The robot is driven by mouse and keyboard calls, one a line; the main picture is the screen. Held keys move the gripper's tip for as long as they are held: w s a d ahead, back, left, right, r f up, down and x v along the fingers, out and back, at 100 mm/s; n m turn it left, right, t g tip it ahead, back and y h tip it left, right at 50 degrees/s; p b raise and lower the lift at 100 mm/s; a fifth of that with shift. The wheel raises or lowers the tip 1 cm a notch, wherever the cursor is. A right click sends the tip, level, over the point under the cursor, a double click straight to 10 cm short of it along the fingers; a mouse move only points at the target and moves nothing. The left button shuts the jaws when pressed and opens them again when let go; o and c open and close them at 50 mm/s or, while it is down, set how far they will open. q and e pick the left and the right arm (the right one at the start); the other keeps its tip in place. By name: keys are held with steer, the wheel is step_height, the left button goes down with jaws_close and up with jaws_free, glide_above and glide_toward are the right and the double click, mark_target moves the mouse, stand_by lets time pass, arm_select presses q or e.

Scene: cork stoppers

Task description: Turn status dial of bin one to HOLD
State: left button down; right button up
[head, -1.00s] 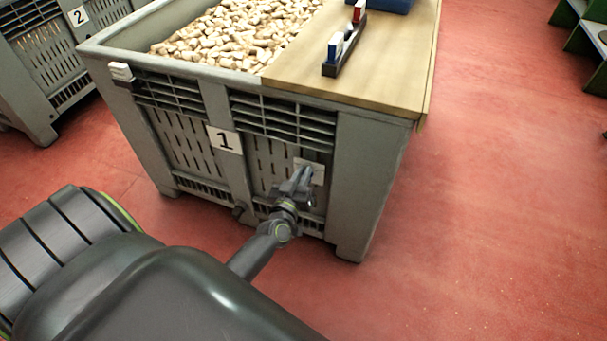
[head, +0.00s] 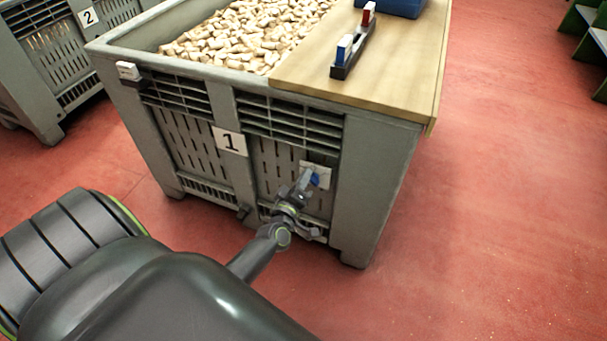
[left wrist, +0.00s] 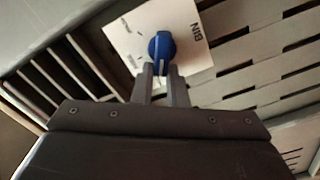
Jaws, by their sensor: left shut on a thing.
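Bin one is the grey slatted crate (head: 351,190) with the number 1 sign (head: 230,141) on its front. The knob also shows as a blue spot in the head view (head: 315,180). My left gripper (left wrist: 160,74) is shut on the knob, one finger on each side, and hides its lower part. My right gripper is not in view.
Corks (head: 245,35) fill the bin behind a wooden board (head: 385,80). On the board stand a dark holder (head: 345,65) with blue and red pieces and a blue tray (head: 400,6). Bin two (head: 25,75) is at the far left.

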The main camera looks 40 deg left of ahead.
arm_select(q)
steer(key=shift+s+d+f, duration=0.2)
steer(key=shift+d+f, duration=0.05)
steer(key=shift+f, duration=0.3)
steer(key=c, duration=1.7)
jaws_free()
steer(key=shift+o, duration=1.3)
steer(key=shift+w+d+r, duration=0.1)
steer(key=shift+d, duration=0.05)
steer(key=shift+r, duration=0.1)
